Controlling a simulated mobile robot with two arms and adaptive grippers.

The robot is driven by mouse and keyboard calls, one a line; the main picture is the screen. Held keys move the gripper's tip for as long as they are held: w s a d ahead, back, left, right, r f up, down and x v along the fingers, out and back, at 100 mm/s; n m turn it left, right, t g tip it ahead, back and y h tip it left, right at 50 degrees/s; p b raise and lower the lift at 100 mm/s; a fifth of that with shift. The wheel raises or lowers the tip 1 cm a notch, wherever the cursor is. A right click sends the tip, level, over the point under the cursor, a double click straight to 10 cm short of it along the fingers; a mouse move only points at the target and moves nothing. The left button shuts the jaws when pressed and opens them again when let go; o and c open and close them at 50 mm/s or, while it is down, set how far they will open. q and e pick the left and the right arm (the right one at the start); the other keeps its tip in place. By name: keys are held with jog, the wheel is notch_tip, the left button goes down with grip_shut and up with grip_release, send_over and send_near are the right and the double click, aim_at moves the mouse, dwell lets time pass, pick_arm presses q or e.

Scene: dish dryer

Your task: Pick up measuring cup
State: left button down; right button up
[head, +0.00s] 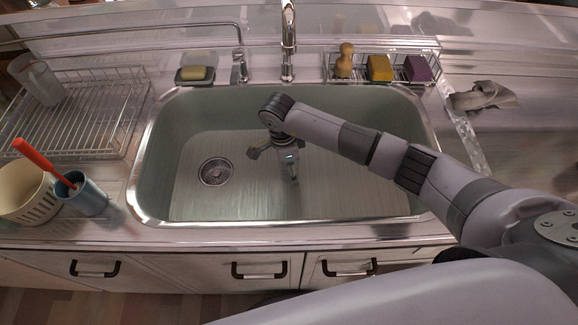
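A clear, jug-like cup (38,80), which looks like the measuring cup, leans on the wire dish rack (85,108) at the far left. It is tilted, and its markings are too small to make out. My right arm reaches in from the right over the sink. Its gripper (273,165) points down into the sink basin with its fingers spread apart and nothing visible between them. It is well to the right of the cup. My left gripper is not in view.
The sink (340,190) looks empty, with a drain (214,172) at left. A blue cup (88,198) with a red-handled utensil and a cream basket (24,192) stand front left. A faucet (288,40), soap (194,73), sponge rack (380,70) and cloth (484,96) line the back.

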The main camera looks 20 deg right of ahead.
jog(key=shift+f, duration=0.5)
jog(key=c, duration=1.6)
jog(key=shift+o, duration=0.2)
jog(key=shift+r, duration=0.2)
